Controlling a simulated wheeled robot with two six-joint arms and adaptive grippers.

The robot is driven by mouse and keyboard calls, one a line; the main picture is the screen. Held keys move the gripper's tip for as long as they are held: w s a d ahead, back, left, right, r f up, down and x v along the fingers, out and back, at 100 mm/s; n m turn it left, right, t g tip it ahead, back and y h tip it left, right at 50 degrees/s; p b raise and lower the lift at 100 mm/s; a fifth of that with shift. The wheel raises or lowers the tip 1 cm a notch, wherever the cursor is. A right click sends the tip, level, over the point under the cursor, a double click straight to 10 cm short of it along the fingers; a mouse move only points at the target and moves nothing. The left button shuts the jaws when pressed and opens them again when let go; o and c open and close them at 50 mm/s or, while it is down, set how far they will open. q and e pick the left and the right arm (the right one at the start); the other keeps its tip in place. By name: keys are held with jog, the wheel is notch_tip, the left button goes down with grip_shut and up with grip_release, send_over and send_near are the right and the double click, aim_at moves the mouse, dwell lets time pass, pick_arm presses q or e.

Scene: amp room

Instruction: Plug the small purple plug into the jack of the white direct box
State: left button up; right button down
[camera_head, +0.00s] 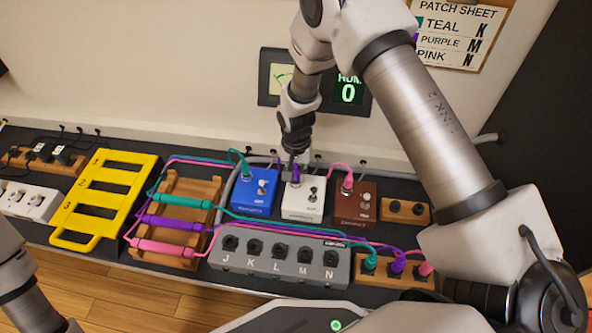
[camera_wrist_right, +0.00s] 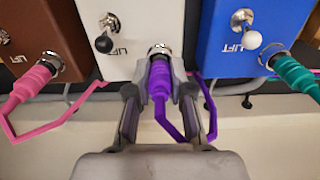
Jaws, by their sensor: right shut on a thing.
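The white direct box (camera_head: 302,205) stands between the blue box and the brown box; its face also fills the top middle of the right wrist view (camera_wrist_right: 128,28). My right gripper (camera_head: 292,175) is shut on the small purple plug (camera_wrist_right: 159,84), directly at the box's jack (camera_wrist_right: 158,50). The plug's end lines up with the jack and meets it in the picture; its tip is hidden, so I cannot tell how deep it sits. The purple cable (camera_wrist_right: 213,110) loops beside the right finger. My left gripper is out of view; only my left arm shows.
The blue box (camera_head: 255,197) has a teal plug in it, the brown box (camera_head: 354,208) a pink one. In front are a grey lettered jack box (camera_head: 280,268), a wooden rack (camera_head: 205,190) with thick cable barrels, and a wooden block with plugs (camera_head: 372,279). A yellow frame (camera_head: 85,213) lies left.

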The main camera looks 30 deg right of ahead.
dwell(0.3)
jog(key=c, duration=1)
grip_release()
jog(key=shift+o, duration=0.2)
notch_tip(320, 180, up, 12)
